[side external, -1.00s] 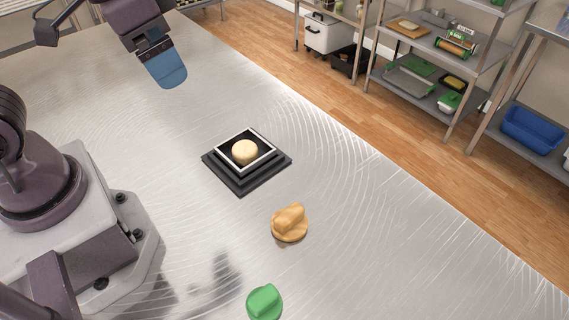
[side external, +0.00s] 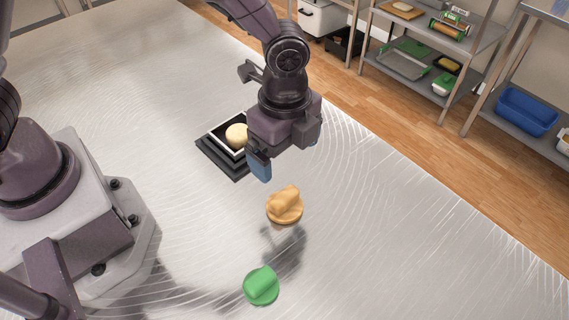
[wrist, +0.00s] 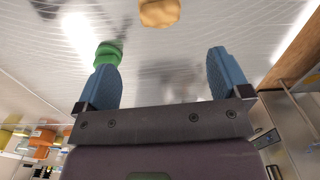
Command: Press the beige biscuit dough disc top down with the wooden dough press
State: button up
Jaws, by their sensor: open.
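The beige dough disc (side external: 237,134) sits in a white-rimmed black square tray (side external: 213,157) on the metal table, partly hidden by my gripper in the side view. The wooden dough press (side external: 285,205), tan with a raised grip, stands on the table to the lower right of the tray. It also shows at the top edge of the wrist view (wrist: 160,12), cut off. My gripper (side external: 260,166) is above the table, between the tray and the press in the side view. Its blue fingers are apart and empty in the wrist view (wrist: 168,80).
A green press-like piece (side external: 261,286) stands nearer the bottom of the side view, and shows beside the left finger in the wrist view (wrist: 108,52). The table (side external: 400,260) is clear to the right. Shelves (side external: 420,75) stand beyond the table.

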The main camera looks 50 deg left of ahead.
aim_at(285, 195)
notch_tip(285, 195, down, 12)
jog(key=shift+f, duration=0.2)
dwell(0.4)
jog(key=c, duration=1.1)
jog(key=shift+o, duration=0.2)
jog(key=shift+r, duration=0.1)
jog(key=shift+r, duration=2.95)
jog(key=shift+a, duration=0.1)
